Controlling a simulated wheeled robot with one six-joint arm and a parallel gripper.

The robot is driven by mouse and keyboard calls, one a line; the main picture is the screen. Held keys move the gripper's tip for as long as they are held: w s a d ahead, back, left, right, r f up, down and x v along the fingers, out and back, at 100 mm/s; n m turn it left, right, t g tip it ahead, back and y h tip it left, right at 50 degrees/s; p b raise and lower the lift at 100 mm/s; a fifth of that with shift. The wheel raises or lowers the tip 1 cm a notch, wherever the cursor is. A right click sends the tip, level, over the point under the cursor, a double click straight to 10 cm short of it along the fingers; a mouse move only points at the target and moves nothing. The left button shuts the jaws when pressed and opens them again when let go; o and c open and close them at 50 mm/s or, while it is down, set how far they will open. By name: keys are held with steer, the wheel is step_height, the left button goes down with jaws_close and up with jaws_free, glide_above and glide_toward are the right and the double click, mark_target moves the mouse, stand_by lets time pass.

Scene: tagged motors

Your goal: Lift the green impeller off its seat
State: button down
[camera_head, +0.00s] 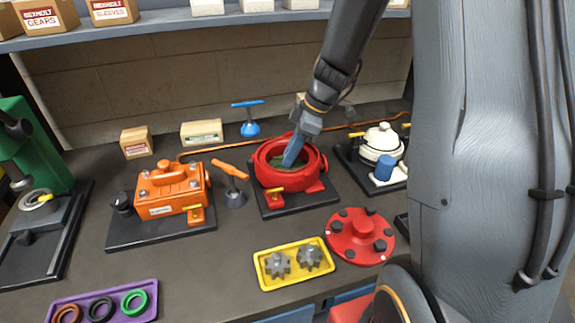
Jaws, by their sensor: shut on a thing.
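The red round motor housing (265,167) stands open-topped on a dark base plate (322,198) in the middle of the bench. A small part of the green impeller (276,160) shows inside it. My gripper (290,158) reaches down into the housing from above, with its blue fingers among the green. It is shut on the impeller. The fingers and the housing wall hide most of the impeller, so I cannot tell whether it touches its seat. The red round cover (343,232) with dark bolts lies on the bench in front and to the right.
An orange motor (168,195) and an orange-handled tool (231,180) stand left of the housing. A blue-handled tool (249,122) is behind. A yellow tray (264,281) holds grey gears in front. A cream-topped unit (381,139) stands right. My arm covers the right side.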

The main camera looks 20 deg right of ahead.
steer(key=shift+r, duration=0.15)
step_height(320, 180, up, 13)
steer(key=b, duration=0.1)
stand_by(0.6)
